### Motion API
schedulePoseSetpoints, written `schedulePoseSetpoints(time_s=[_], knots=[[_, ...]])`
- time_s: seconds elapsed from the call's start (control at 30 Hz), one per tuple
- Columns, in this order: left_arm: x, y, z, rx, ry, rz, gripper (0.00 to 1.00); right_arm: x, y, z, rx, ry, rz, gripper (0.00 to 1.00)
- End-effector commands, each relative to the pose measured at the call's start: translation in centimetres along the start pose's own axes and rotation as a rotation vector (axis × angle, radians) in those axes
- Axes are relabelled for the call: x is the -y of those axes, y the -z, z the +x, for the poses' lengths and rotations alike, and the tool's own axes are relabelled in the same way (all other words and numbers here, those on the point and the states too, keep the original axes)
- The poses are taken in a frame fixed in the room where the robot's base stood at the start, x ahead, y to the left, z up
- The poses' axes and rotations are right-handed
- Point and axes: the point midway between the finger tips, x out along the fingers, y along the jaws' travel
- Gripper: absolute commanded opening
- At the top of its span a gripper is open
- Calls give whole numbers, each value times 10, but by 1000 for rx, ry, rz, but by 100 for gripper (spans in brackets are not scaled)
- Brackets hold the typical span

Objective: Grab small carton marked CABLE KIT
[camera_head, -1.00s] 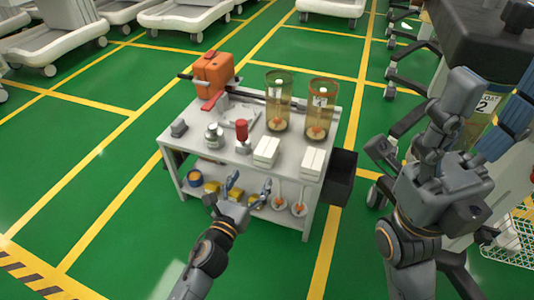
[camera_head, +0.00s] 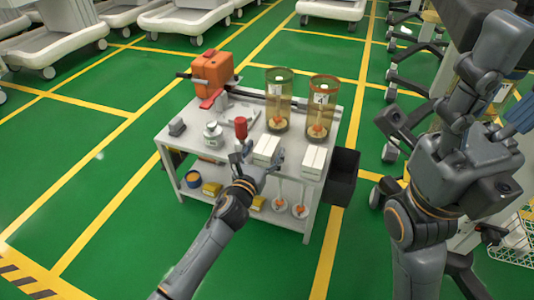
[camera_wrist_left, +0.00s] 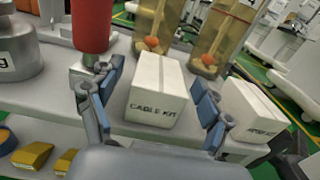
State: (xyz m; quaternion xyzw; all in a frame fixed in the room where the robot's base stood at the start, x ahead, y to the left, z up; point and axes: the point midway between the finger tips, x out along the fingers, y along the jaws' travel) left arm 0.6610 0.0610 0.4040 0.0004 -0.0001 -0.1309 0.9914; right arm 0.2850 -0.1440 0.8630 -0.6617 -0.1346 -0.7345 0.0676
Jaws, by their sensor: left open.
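The small white carton marked CABLE KIT (camera_wrist_left: 157,92) stands on the cart's top, its label facing my left wrist camera. It also shows in the head view (camera_head: 266,146), near the cart's front edge. My left gripper (camera_wrist_left: 153,86) is open, with one finger to each side of the carton in the wrist view. In the head view the left gripper (camera_head: 258,158) is at the front edge, just before the carton. Contact cannot be told. My right arm shows at the right, but I cannot make out its gripper.
A second white carton (camera_head: 314,160) stands right of the first, close to the right finger. A red-topped item (camera_head: 241,128) and metal jar (camera_head: 213,134) are at left. Two amber cylinders (camera_head: 279,100) (camera_head: 322,107) stand behind. A dark bin (camera_head: 343,176) hangs at the cart's right side.

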Motion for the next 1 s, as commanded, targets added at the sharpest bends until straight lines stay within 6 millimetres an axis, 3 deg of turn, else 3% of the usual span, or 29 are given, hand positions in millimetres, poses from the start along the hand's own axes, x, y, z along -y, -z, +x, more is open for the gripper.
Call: schedulePoseSetpoints(time_s=[0.13,0.43,0.73,1.0], knots=[[-1,2,18,0,-1,0,78,2,5,2,-30,11,-4,61],[0,0,22,-1,-1,0,78,2,6,5,-33,13,-4,61],[0,0,22,-1,-1,-1,17,3,6,5,-33,13,-4,61],[0,-1,22,1,0,-1,17,3,5,5,-34,14,-3,61]])
